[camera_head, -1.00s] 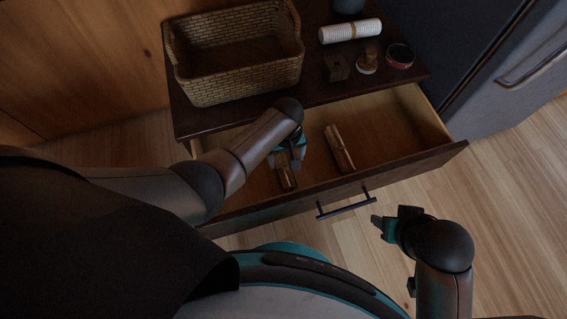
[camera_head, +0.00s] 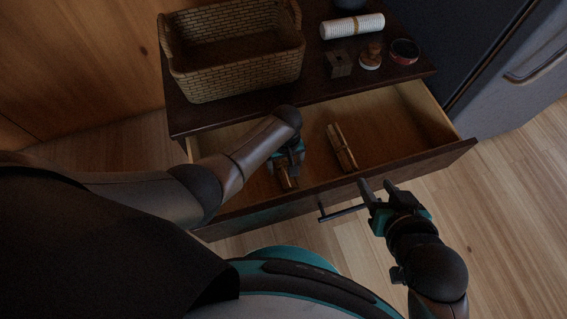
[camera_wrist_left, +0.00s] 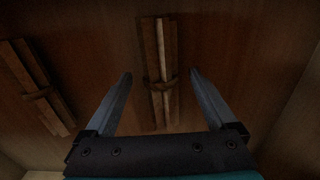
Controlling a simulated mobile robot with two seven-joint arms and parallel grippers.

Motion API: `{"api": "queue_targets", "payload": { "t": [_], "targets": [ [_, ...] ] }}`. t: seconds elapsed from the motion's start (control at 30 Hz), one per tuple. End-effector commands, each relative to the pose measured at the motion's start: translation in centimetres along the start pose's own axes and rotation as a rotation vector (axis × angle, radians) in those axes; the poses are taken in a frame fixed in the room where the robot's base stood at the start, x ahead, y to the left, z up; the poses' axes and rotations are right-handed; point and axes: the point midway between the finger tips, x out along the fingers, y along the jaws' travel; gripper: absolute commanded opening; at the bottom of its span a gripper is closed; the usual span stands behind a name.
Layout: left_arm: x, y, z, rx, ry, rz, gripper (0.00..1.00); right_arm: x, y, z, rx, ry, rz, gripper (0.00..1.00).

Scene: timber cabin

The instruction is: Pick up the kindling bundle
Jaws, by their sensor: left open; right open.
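Two kindling bundles lie in the open drawer (camera_head: 375,128). One kindling bundle (camera_head: 288,183) is below my left gripper (camera_head: 287,172), partly hidden by it in the head view. In the left wrist view this bundle (camera_wrist_left: 158,60), tied with a band, lies ahead between the spread fingers, which do not touch its sides. The other bundle (camera_head: 341,147) lies to the right in the head view and at the left in the wrist view (camera_wrist_left: 40,90). My left gripper is open. My right gripper (camera_head: 376,188) is open and empty near the drawer front's handle (camera_head: 342,213).
On the cabinet top (camera_head: 290,95) stand a wicker basket (camera_head: 235,80), a white roll (camera_head: 352,26), a small wooden block (camera_head: 338,65), a wooden-handled stamp-like object (camera_head: 371,57) and a round tin (camera_head: 404,51). The drawer walls surround my left gripper. A grey appliance (camera_head: 520,80) stands at right.

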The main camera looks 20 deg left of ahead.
Motion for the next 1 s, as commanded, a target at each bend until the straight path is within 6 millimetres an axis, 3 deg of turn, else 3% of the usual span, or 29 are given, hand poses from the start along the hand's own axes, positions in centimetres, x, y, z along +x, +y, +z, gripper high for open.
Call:
{"api": "queue_targets", "payload": {
  "t": [0.43,1.0],
  "targets": [
    [0.34,-0.01,-0.03,0.0,0.001,0.0,0.91,0.33,-0.51,-0.36,0.003,0.05,-0.014,0.5],
    [0.36,-0.02,0.0,0.0,0.0,0.0,0.27,0.34,-0.49,-0.33,0.003,0.049,-0.014,0.5]
  ]
}}
